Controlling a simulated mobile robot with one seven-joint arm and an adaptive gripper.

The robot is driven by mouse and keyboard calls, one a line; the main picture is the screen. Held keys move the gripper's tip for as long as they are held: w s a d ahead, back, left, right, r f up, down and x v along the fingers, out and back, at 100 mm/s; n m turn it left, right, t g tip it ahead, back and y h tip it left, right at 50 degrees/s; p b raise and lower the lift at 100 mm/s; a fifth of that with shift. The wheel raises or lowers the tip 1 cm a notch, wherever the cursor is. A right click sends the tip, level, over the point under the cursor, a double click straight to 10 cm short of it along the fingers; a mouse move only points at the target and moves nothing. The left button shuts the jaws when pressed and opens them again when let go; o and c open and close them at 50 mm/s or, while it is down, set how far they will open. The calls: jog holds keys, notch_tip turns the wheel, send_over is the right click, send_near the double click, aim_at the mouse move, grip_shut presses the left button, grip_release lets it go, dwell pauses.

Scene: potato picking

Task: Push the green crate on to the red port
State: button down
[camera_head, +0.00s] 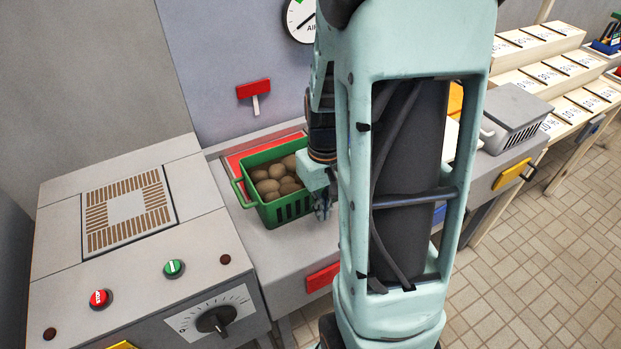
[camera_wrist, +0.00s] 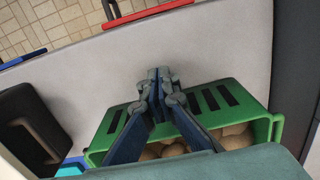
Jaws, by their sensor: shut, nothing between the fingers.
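The green crate (camera_head: 289,208), filled with brown potatoes (camera_head: 272,182), sits on the grey counter, partly over the red port (camera_head: 236,163). Red shows behind the crate and along its left and back sides. My gripper (camera_head: 322,212) is shut and empty, pointing down close to the crate's right side. In the wrist view my gripper (camera_wrist: 157,78) is in front of the slotted wall of the green crate (camera_wrist: 237,98). I cannot tell whether the fingers touch the crate. My arm hides the counter to the right of it.
A grey machine with a vent, red button (camera_head: 99,298), green button (camera_head: 174,268) and dial (camera_head: 215,319) stands left. A red lever (camera_head: 254,91) is on the back wall. A grey slotted box (camera_head: 516,112) stands right. Bare counter (camera_head: 285,249) lies in front of the crate.

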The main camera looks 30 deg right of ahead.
aim_at(296, 176)
jog(key=shift+f, duration=0.95)
jog(key=w, duration=0.2)
jog(key=shift+w+r, duration=0.2)
jog(key=shift+w, duration=0.85)
jog(key=shift+w, duration=0.1)
jog(key=w, duration=0.9)
jog(key=shift+w+a+p, duration=0.15)
jog(key=shift+a+p, duration=0.05)
jog(key=shift+p, duration=0.15)
jog(key=shift+s, duration=0.2)
